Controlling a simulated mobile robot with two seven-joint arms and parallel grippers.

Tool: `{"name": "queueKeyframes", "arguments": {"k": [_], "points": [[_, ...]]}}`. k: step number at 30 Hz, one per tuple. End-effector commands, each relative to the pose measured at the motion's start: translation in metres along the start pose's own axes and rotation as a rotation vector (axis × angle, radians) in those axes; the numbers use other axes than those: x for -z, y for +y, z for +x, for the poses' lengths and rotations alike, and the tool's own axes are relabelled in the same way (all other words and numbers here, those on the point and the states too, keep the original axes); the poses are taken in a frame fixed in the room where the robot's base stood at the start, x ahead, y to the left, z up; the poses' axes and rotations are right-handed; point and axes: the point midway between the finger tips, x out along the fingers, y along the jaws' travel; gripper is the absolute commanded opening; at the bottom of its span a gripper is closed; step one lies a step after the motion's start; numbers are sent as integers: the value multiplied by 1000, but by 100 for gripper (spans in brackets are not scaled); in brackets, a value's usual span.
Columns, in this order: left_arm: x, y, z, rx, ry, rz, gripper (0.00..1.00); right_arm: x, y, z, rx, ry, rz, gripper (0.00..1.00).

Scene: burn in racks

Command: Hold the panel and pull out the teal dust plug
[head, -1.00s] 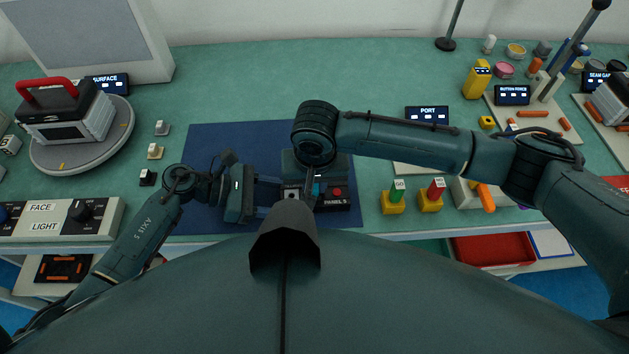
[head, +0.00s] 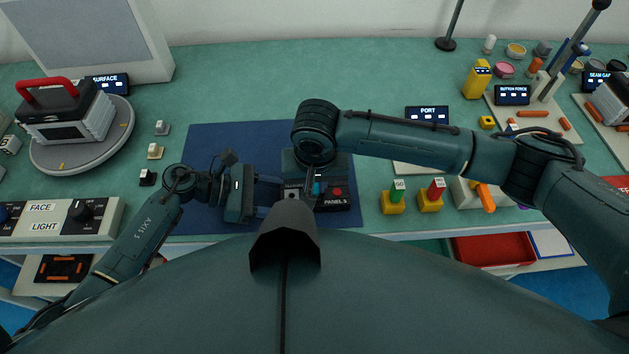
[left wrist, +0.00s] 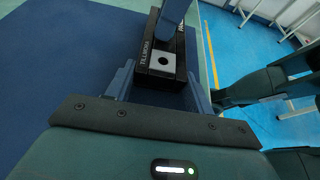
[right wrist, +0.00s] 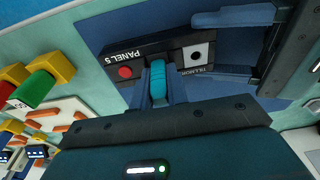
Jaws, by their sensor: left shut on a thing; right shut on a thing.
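The dark panel (head: 335,203), marked PANEL 5 and TILLMOR, lies on the blue mat. It has a red button and a white square with a dark hole. My left gripper (head: 281,194) is shut on the panel's left end, one finger along each long side; the left wrist view shows this end of the panel (left wrist: 160,62) between the fingers. My right gripper (right wrist: 158,90) is shut on the teal dust plug (right wrist: 157,78), over the panel between the button and the white square. The plug's lower end is hidden, so I cannot tell whether it is seated.
The blue mat (head: 215,145) has free room behind the panel. Yellow blocks with a green piece (head: 397,193) and a red piece (head: 435,191) stand right of the mat. A switch box (head: 70,218) sits at the front left. The table's front edge is close.

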Motion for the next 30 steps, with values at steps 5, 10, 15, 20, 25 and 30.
{"name": "queueKeyframes", "arguments": {"k": [5, 10, 15, 20, 25, 30], "points": [[1, 0, 0, 0, 3, -1, 24, 1, -1, -4, 3, 3, 0, 0], [1, 0, 0, 0, 3, -1, 24, 2, -1, -6, 4, 3, 0, 0], [1, 0, 0, 1, 3, -1, 24, 2, -1, -8, 3, 2, 0, 0], [1, 0, 0, 1, 3, -1, 24, 2, -1, -9, 2, 2, -1, 0], [1, -1, 0, 1, 3, -1, 24, 2, -1, -11, 2, 1, -1, 0], [1, -1, 0, 2, 3, -1, 24, 2, -1, -12, 2, 1, -1, 0]]}}
